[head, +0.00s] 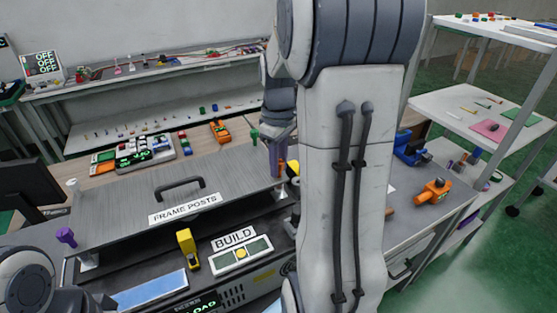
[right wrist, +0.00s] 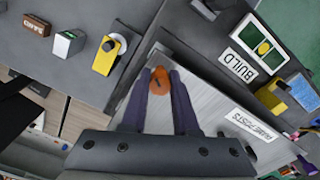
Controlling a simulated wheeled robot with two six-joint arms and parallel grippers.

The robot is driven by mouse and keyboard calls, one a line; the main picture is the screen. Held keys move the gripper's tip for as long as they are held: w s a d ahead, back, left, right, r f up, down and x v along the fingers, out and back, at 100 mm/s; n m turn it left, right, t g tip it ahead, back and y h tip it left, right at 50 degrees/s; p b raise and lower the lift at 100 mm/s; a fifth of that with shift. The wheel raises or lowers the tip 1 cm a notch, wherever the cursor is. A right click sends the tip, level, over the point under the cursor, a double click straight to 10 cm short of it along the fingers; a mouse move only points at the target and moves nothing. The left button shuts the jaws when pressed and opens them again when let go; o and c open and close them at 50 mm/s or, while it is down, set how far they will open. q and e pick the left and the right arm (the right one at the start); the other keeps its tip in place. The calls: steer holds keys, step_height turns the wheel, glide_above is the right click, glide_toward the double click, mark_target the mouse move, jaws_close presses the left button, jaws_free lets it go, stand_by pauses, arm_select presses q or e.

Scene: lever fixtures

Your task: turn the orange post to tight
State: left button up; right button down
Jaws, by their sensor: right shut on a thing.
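The orange post (right wrist: 159,82) stands at a corner of the grey frame-posts panel (right wrist: 200,90). My right gripper (right wrist: 160,88) comes down over it, with its two dark purple fingers closed on either side of the post's head. In the head view a strip of the orange post (head: 281,168) shows below my right gripper (head: 278,155); my right arm covers much of that area. The panel (head: 130,187) also carries a purple post (head: 66,236), a green post (head: 254,135) and a white post (head: 73,186). The orange post's marking is hidden. My left gripper is out of view.
A black handle (head: 180,186) stands up from the panel. A yellow lever (head: 187,248) and a BUILD button box (head: 240,254) are in front.

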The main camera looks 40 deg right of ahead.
steer(key=m+p, duration=0.2)
steer(key=m, duration=0.4)
steer(key=shift+r, duration=0.1)
steer(key=m+p, duration=0.1)
steer(key=m, duration=0.4)
steer(key=shift+d, duration=0.1)
steer(key=shift+m, duration=0.4)
steer(key=c, duration=0.7)
jaws_free()
step_height(320, 180, up, 10)
steer(key=shift+r+b, duration=0.2)
steer(key=shift+b, duration=0.3)
